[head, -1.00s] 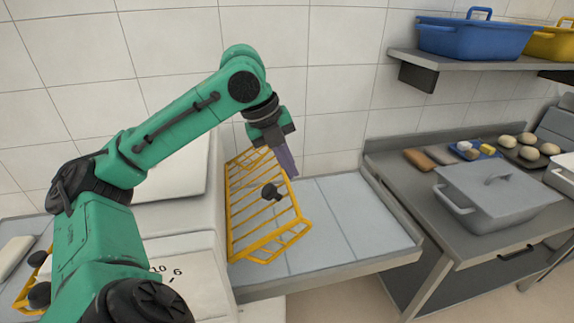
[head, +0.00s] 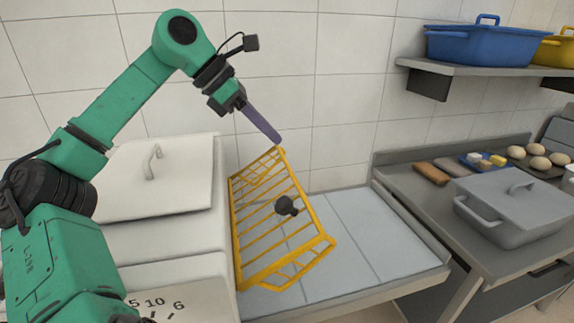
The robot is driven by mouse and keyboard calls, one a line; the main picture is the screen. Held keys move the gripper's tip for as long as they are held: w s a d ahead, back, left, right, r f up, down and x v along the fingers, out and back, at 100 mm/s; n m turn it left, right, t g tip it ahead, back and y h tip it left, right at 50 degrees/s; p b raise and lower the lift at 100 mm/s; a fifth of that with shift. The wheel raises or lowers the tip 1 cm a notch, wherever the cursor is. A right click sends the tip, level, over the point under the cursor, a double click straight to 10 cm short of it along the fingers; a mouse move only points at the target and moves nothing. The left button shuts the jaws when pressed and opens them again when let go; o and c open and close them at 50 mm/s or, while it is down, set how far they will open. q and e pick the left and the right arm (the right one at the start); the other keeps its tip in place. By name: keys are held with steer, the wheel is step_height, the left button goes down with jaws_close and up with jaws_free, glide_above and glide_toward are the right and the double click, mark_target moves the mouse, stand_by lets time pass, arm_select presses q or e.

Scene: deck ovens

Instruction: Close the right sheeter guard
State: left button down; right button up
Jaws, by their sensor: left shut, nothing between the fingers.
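The right sheeter guard (head: 262,238) is a yellow wire frame with a black knob (head: 287,206). It stands tilted up over the grey bed (head: 345,235), hinged beside the white sheeter body (head: 180,245). My left gripper (head: 277,138) is shut and empty, with its purple fingers pointing down to the right. The fingertips are just above the guard's far top corner; I cannot tell whether they touch it. My right gripper is not in view.
A steel counter (head: 413,190) at the right carries a lidded grey container (head: 510,205), loaves and a tray of dough balls. A shelf (head: 470,68) above holds a blue bin (head: 480,44) and a yellow bin (head: 556,50). The sheeter bed is clear.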

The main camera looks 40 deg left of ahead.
arm_select(q)
step_height(320, 180, down, 2)
steer(key=s+a+g+y, duration=0.1)
steer(key=a, duration=0.1)
steer(key=p, duration=0.5)
glide_toward(300, 193)
steer(key=shift+n, duration=0.3)
steer(key=x, duration=0.6)
steer(key=shift+w+d+f, duration=0.1)
steer(key=shift+w+d, duration=0.05)
steer(key=shift+d, duration=0.1)
steer(key=shift+f, duration=0.3)
